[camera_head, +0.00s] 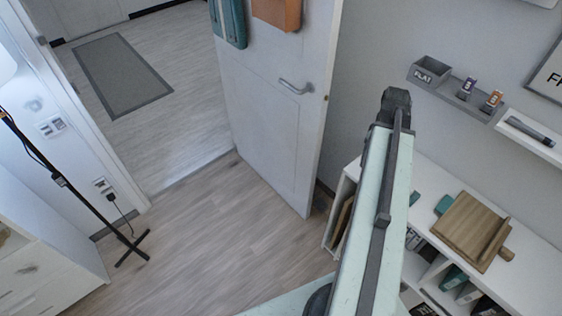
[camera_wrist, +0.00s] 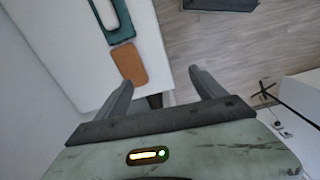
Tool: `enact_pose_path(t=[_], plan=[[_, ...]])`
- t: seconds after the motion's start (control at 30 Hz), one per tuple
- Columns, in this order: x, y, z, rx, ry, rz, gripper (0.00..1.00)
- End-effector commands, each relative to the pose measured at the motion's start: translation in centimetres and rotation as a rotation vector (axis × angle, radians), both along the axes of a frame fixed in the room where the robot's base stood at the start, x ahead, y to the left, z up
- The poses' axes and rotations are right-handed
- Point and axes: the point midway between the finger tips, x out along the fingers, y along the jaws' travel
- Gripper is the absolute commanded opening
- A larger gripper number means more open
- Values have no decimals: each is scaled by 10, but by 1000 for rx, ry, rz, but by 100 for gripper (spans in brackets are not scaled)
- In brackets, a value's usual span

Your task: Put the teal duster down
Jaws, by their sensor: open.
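My gripper (camera_wrist: 160,78) shows in the wrist view with its two grey fingers spread apart and nothing held between them. In the head view my own arm hides it. I cannot pick out the teal duster for sure. A small teal object (camera_head: 443,204) lies at the left edge of a wooden board on the white shelf desk (camera_head: 535,255), but I cannot tell what it is. A teal hanging item (camera_head: 233,22) is on the white door, and it also shows in the wrist view (camera_wrist: 115,20).
The white door (camera_head: 270,100) stands open, with an orange-brown item (camera_head: 277,12) beside the teal one. The wooden board (camera_head: 470,228) lies on the desk. A wall ledge (camera_head: 470,100) holds small items. A black stand (camera_head: 75,190) is at left. The floor between is clear.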

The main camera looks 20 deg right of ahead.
Motion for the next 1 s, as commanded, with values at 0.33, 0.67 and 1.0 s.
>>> enact_pose_path(t=[0.33, 0.67, 1.0], plan=[[115, 309, 0, 0, 2, -159, 80], [114, 391, 0, 0, 2, -233, 80], [115, 390, 0, 0, 2, -233, 80]])
